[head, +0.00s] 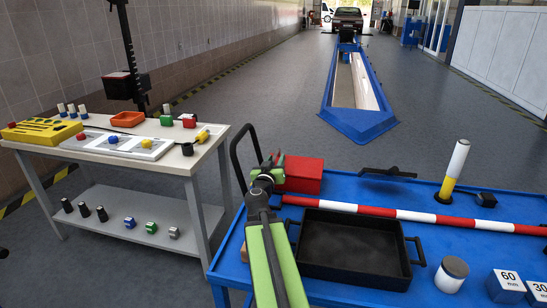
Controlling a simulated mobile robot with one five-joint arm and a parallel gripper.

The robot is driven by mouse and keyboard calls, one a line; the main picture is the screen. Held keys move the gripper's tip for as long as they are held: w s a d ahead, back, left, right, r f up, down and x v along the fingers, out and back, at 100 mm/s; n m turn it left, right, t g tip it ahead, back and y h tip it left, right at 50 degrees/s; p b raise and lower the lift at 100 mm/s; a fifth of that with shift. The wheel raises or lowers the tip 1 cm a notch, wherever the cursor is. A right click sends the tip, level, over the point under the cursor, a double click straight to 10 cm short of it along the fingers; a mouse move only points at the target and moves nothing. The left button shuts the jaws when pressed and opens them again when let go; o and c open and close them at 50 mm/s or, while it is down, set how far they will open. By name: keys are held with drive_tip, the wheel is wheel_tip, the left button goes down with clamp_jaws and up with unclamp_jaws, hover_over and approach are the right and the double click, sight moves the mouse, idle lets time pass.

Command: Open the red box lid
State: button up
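The red box (304,176) sits on the blue cart top (390,187), near its far left corner. Its top face looks flat and level, so the lid appears shut. My green arm reaches up from the bottom of the head view. My gripper (275,163) is at the left side of the box and overlaps its left edge in the picture. I cannot tell whether it touches the box. The fingers are small and dark here, and their opening is not clear. The lower left part of the box is hidden behind my arm.
A black tray (352,247) lies in front of the box. A red-and-white bar (400,213) crosses the cart. A black cart handle (239,158) rises at left. A yellow-and-white cylinder (455,170) stands at right. A workbench (185,161) with small parts is at left.

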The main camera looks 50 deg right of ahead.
sight(278, 149)
drive_tip(key=shift+w+a+f, duration=0.1)
drive_tip(key=shift+w+a, duration=0.15)
drive_tip(key=shift+w, duration=0.05)
drive_tip(key=shift+w+d, duration=0.1)
drive_tip(key=shift+w, duration=0.05)
drive_tip(key=x, duration=0.7)
drive_tip(key=shift+w, duration=0.1)
clamp_jaws()
idle(0.9)
